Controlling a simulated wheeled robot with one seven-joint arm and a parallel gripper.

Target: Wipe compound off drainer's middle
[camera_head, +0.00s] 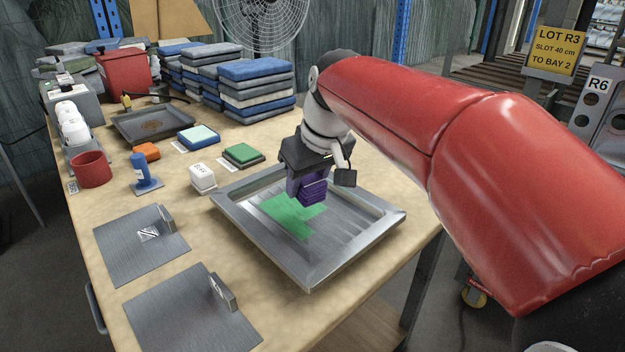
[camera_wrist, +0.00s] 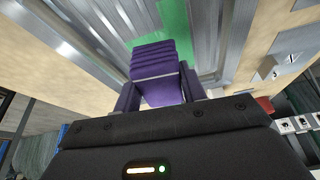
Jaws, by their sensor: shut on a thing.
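The drainer (camera_head: 350,262) is a square metal tray with a raised rim and a ridged middle, lying on the workbench. Green compound (camera_head: 287,219) covers a patch of its middle, on the left half in the head view; it also shows in the wrist view (camera_wrist: 175,22). My gripper (camera_head: 306,186) is shut on a purple ribbed block (camera_head: 313,191), perhaps a wiping pad. The block is over the drainer's middle at the edge of the green patch and hides part of it. I cannot tell whether it touches the surface. The block fills the jaws in the wrist view (camera_wrist: 155,75).
Flat metal plates with upright tabs (camera_head: 140,245) lie left of the drainer. A white block (camera_head: 203,178), a green pad (camera_head: 242,155), a blue stamp-like tool (camera_head: 144,175) and a red cup (camera_head: 91,169) stand nearby. Folded cloth stacks (camera_head: 257,85) are behind.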

